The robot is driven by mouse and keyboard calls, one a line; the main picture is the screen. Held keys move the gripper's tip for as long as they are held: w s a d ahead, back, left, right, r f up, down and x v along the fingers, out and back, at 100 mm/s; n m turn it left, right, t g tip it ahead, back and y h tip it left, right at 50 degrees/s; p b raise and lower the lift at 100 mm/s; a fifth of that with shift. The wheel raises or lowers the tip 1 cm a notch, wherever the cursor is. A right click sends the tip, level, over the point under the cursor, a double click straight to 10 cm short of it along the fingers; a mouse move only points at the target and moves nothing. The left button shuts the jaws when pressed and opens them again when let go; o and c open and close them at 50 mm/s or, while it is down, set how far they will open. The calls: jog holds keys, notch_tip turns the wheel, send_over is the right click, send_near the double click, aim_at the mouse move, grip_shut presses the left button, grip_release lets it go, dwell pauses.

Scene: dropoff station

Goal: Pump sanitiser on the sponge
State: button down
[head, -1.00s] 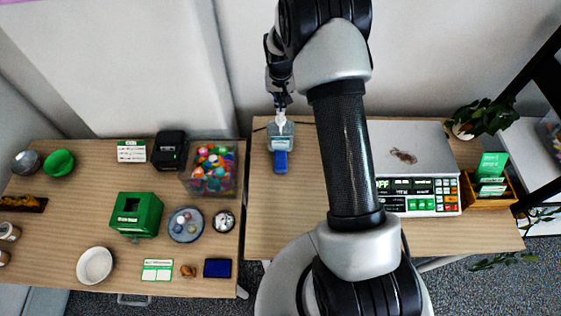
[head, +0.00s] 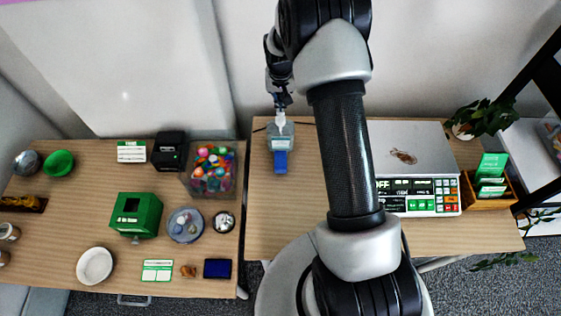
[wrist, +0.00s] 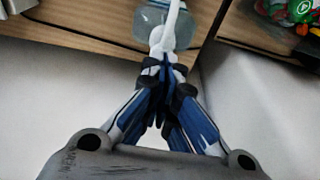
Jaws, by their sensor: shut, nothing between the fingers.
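The sanitiser bottle (head: 281,143) stands on the right-hand table near its back edge, clear with a white pump head (head: 281,121). The blue sponge (head: 280,162) lies directly in front of the bottle, below its spout. My gripper (head: 281,104) is above the pump. In the wrist view my gripper (wrist: 165,66) is shut and empty, its fingertips together at the white pump top (wrist: 164,38). They look to be at or touching the pump; exact contact cannot be told. The bottle's clear body (wrist: 150,24) shows beyond; the sponge is hidden there.
A scale (head: 415,160) stands right of my arm. A clear bin of colourful items (head: 190,184) sits on the left table across a narrow gap. A green box (head: 136,214), a plate (head: 95,265) and small items lie further left. Table space in front of the sponge is clear.

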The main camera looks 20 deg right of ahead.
jog(key=shift+f, duration=0.15)
jog(key=shift+f+b, duration=1.3)
jog(key=shift+f, duration=0.35)
jog(key=shift+r, duration=0.15)
jog(key=shift+r+p, duration=1)
jog(key=shift+r, duration=0.6)
jog(key=shift+r, duration=0.15)
jog(key=shift+r+p, duration=1.7)
jog(key=shift+r, duration=1.15)
